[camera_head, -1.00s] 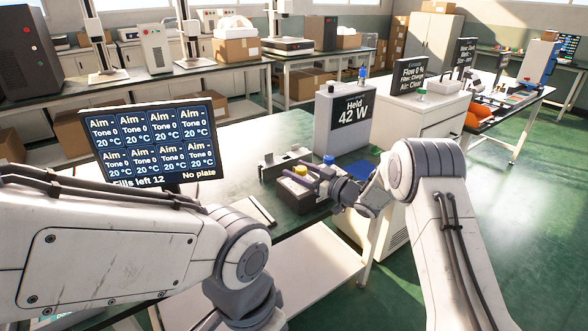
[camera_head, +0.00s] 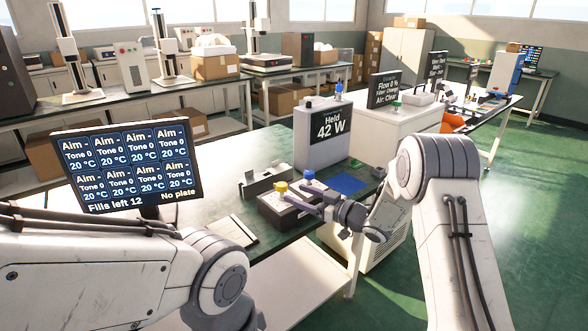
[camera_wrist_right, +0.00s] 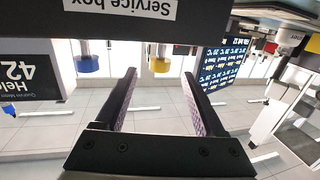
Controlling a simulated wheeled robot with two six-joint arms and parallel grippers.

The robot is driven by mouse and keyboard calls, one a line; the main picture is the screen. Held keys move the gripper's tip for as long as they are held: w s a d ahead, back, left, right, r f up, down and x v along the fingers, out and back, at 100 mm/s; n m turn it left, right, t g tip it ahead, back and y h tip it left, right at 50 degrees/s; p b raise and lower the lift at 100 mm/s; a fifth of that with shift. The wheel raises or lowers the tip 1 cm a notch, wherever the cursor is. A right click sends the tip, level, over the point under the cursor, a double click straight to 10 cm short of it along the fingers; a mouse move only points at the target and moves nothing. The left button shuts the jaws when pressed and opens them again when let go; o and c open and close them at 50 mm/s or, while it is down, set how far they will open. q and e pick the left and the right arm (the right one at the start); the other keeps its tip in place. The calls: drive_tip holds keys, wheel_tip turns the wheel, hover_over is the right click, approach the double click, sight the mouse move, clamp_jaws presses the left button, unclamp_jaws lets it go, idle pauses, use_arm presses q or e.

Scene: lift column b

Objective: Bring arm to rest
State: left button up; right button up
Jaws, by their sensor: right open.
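My right gripper (camera_head: 302,200) is open and empty, in front of a dark service box (camera_head: 268,210). In the head view its fingers overlap the box's right side. The box carries a yellow knob (camera_head: 281,187) and a blue knob (camera_head: 308,175). In the right wrist view, my right gripper (camera_wrist_right: 162,85) has its two fingers spread apart, with nothing between them. That view is upside down and shows the yellow knob (camera_wrist_right: 160,65) and blue knob (camera_wrist_right: 87,65) beyond the fingertips. My left arm enters from the left; its gripper is outside the head view.
A monitor (camera_head: 128,168) stands at left on the bench. A grey unit reading "Held 42 W" (camera_head: 322,140), a metal bracket (camera_head: 268,178) and a blue mat (camera_head: 346,184) stand or lie around the box. A white cabinet (camera_head: 412,120) is behind my right arm. Green floor at right is clear.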

drive_tip(key=a+h, duration=0.1)
drive_tip(key=s+a+r+m+h, duration=0.1)
drive_tip(key=h, duration=0.1)
drive_tip(key=s+a+r+h, duration=0.1)
drive_tip(key=a+h, duration=0.1)
drive_tip(key=shift+r+m, duration=0.25)
drive_tip(key=shift+m, duration=0.05)
drive_tip(key=s+d+f+m+g+h, duration=0.15)
drive_tip(key=s+g+h, duration=0.35)
drive_tip(key=s, duration=1.6)
drive_tip(key=s+d+n+g+h, duration=0.15)
drive_tip(key=s+g, duration=0.55)
drive_tip(key=s, duration=1.4)
wheel_tip(320, 180, up, 15)
drive_tip(key=m+p, duration=0.1)
drive_tip(key=p, duration=1.4)
drive_tip(key=shift+w+t+h+p, duration=0.15)
drive_tip(key=shift+t+h+p, duration=0.15)
drive_tip(key=shift+h+p, duration=0.05)
